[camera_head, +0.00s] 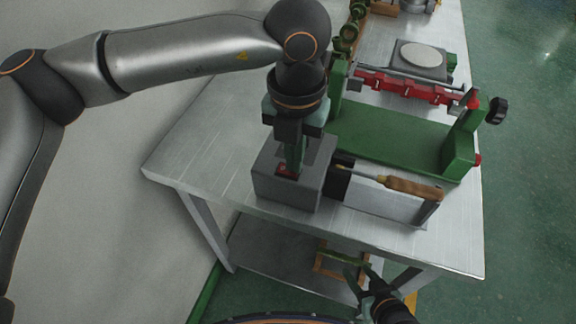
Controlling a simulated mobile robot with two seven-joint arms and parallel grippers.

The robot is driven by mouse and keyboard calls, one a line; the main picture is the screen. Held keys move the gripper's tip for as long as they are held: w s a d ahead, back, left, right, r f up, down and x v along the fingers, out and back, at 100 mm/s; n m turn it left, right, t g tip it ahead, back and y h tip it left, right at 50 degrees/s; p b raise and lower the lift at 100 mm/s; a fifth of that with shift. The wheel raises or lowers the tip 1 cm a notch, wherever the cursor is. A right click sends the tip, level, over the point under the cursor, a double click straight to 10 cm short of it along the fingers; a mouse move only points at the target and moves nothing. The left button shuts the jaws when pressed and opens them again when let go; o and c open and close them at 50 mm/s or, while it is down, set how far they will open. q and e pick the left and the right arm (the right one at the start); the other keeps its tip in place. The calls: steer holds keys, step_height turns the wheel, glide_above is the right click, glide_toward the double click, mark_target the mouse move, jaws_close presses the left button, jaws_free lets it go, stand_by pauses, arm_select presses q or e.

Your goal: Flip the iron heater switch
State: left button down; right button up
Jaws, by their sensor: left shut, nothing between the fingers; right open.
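The iron heater is a grey box (272,190) near the front left part of the metal table. A small red switch (287,171) shows on its top. My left gripper (291,170) points down over the box with its fingers shut and empty. Its tips are at the red switch and partly hide it; I cannot tell whether they touch it. A soldering iron with a wooden handle (414,188) lies to the right, its metal end toward the dark side of the box. My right gripper (358,281) is open and empty, low in front of the table.
A green machine frame (400,136) with red clamps (405,87) stands behind the iron. A plate with a pale disc (420,55) sits further back. The table (190,150) is clear left of the box. A wooden frame (330,262) is on the lower shelf.

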arm_select(q)
steer(key=shift+f+b, duration=0.3)
steer(key=shift+f, duration=0.1)
steer(key=shift+r, duration=0.15)
steer(key=shift+r+p, duration=1.8)
steer(key=shift+r, duration=1.65)
